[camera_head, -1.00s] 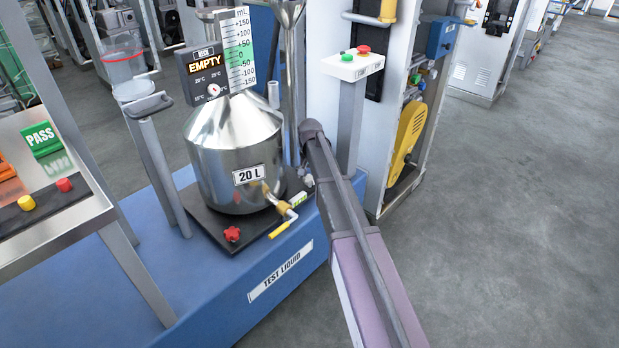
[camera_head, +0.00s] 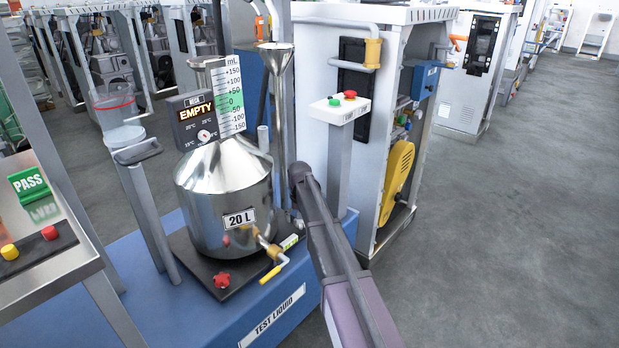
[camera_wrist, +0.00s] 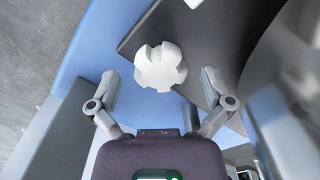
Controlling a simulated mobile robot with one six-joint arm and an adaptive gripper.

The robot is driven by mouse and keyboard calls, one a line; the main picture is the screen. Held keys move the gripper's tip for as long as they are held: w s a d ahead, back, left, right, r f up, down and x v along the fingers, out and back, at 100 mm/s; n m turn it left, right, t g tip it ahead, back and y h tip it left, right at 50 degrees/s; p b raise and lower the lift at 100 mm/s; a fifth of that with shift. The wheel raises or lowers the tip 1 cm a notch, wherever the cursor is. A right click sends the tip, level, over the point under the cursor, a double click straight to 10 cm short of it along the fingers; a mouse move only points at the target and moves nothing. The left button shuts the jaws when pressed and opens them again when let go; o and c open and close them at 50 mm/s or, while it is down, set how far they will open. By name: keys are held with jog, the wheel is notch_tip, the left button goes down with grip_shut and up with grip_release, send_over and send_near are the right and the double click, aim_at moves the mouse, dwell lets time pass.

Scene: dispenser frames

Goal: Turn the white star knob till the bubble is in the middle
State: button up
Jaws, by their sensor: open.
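The white star knob (camera_wrist: 160,67) shows in the wrist view, seen from its lobed face, beside the corner of a black plate (camera_wrist: 215,40). My gripper (camera_wrist: 159,80) is open, with one finger to each side of the knob and a gap on both sides. In the head view my own arm covers the area behind the vessel's right side, and I cannot make out the white knob or the fingers there. A small greenish-white piece (camera_head: 289,242), perhaps the level vial, sits by the vessel's outlet; its bubble is too small to read.
A post with a button box (camera_head: 341,108) stands right of my arm. Open floor (camera_head: 500,230) lies right.

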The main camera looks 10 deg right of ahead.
jog(key=n, duration=1.1)
jog(key=shift+n, duration=0.4)
notch_tip(320, 180, up, 14)
jog(key=p, duration=1.4)
jog(key=s+r+m+p, duration=0.5)
jog(key=s+r+p, duration=0.7)
jog(key=s, duration=0.2)
jog(key=shift+s+r, duration=0.2)
jog(key=shift+s, duration=0.1)
jog(key=s+m, duration=0.5)
jog(key=s, duration=1)
notch_tip(320, 180, up, 13)
jog(key=p, duration=1.3)
jog(key=shift+w+f, duration=0.2)
